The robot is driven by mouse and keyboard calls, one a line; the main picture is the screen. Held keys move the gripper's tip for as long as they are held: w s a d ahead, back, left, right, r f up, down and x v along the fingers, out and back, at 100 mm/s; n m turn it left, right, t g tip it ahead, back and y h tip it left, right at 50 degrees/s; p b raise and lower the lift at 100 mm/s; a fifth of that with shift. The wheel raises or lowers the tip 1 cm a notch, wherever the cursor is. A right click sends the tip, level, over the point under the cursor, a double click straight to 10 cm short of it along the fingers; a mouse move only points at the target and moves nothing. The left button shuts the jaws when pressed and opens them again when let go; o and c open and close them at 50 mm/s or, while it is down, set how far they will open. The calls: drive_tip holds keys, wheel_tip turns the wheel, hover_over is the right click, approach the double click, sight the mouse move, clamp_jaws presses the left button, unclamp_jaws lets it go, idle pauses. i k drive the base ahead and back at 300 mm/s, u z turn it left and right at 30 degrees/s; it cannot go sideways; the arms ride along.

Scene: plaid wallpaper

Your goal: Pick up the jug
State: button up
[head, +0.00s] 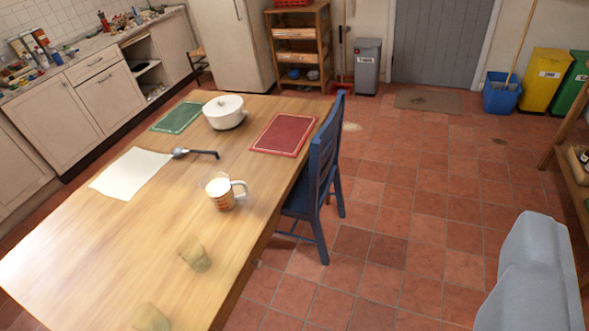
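The jug (222,194) stands upright on the wooden table, near the table's right edge. It has a whitish upper part, orange-brown markings lower down, and a pale handle on its right side. Nothing holds it. My gripper's fingers do not show in the head view. A smooth blue-grey shape fills the lower right corner; I cannot tell what it is.
A blue chair (322,165) stands against the right side. Tiled floor lies open beyond.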

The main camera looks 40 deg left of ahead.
sight(218, 187)
drive_tip(key=z, duration=0.05)
drive_tip(key=i, duration=1.3)
drive_tip(key=u, duration=0.65)
drive_tip(key=i, duration=0.6)
drive_tip(key=u, duration=0.45)
drive_tip(key=k, duration=0.9)
drive_tip(key=u, duration=0.2)
drive_tip(key=i, duration=0.9)
drive_tip(key=z, duration=0.1)
